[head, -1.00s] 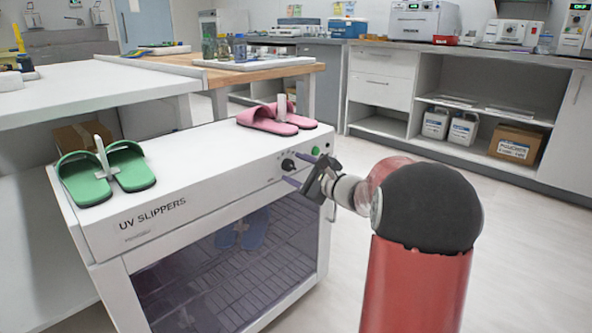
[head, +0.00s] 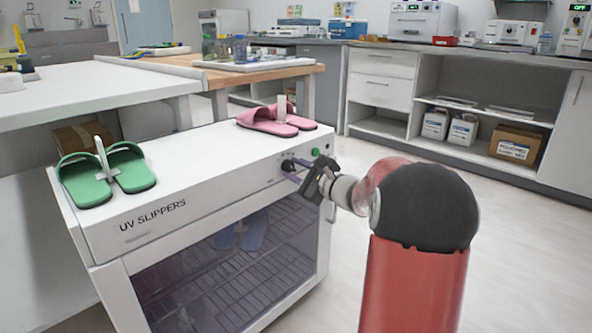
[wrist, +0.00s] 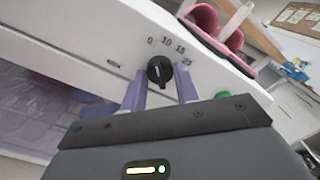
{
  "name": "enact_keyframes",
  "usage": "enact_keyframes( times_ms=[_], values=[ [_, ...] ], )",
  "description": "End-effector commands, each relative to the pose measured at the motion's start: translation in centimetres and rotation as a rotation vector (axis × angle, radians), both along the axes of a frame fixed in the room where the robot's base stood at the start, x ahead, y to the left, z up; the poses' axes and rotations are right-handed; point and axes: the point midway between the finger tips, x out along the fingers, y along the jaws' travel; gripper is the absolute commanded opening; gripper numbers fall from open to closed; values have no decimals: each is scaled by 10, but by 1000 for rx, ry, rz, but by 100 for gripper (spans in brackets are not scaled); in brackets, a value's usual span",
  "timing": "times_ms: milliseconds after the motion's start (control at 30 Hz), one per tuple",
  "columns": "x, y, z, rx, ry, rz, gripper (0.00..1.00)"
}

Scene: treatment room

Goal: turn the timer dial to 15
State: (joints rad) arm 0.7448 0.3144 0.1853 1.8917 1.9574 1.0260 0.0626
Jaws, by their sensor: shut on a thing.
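The timer dial (wrist: 160,70) is a small black round knob on the white front panel of the UV slippers cabinet (head: 150,222). The numbers 0, 10, 15 and 25 curve around its upper right in the wrist view. A pale mark shows on the knob's face, but I cannot tell exactly which number it points to. My gripper (wrist: 159,88) has its two purple fingers on either side of the dial and is shut on it. In the head view my gripper (head: 291,170) reaches the panel from the right, and its fingers partly cover the dial.
A green button (head: 315,152) sits right of the dial. Green slippers (head: 88,175) and pink slippers (head: 268,121) rest on the cabinet top. Blue slippers (head: 243,232) show behind the dark glass door. Open floor (head: 520,235) lies to the right.

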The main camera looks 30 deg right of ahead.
Motion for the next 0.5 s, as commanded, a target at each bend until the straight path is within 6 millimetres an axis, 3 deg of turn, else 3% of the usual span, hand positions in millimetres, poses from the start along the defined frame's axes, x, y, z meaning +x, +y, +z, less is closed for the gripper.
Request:
enact_keyframes(
  times_ms=[500],
  values=[
    [0, 0, 3, 364, 134, 1, 7]
  ],
)
